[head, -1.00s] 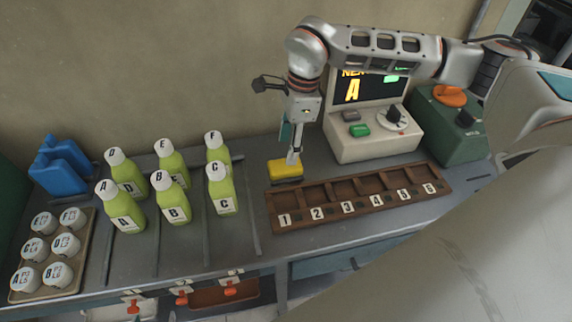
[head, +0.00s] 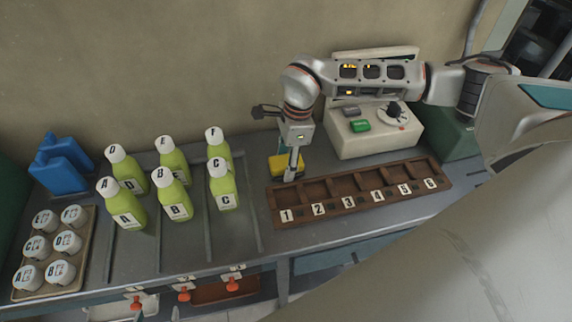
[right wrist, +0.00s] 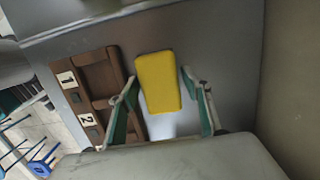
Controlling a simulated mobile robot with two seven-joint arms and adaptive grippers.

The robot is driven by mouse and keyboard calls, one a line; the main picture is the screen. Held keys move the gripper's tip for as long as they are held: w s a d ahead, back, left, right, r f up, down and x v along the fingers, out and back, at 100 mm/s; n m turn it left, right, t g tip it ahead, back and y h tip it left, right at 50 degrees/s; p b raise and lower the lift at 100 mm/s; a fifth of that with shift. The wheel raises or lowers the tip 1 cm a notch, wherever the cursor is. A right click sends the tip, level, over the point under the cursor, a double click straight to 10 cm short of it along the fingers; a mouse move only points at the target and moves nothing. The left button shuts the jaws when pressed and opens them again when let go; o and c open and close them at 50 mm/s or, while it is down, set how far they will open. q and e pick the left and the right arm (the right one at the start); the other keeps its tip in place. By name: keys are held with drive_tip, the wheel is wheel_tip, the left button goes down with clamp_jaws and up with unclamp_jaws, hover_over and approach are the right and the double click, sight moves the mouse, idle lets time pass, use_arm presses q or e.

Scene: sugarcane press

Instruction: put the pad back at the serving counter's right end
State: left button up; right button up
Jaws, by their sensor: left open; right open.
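The yellow pad (head: 277,163) lies on the grey serving counter (head: 183,242), behind the left end of the numbered wooden rack. My right gripper (head: 291,177) is lowered at the pad and hides part of it in the head view. In the right wrist view the pad (right wrist: 158,88) lies between the two spread green-sided fingers of my right gripper (right wrist: 158,78), with a gap on each side. The gripper is open and holds nothing. My left gripper is not in view.
The wooden rack (head: 330,207) with numbered slots is close beside the pad. A control box (head: 372,135) stands behind the rack. Several green bottles (head: 174,197) stand to the left, with a tray of white-lidded cups (head: 83,247) and blue jugs (head: 58,167) further left.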

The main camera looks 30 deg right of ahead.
sight(286, 160)
drive_tip(key=c, duration=1)
drive_tip(key=shift+r, duration=0.1)
wheel_tip(286, 160, up, 20)
drive_tip(key=shift+f+p, duration=0.1)
drive_tip(key=shift+p, duration=0.3)
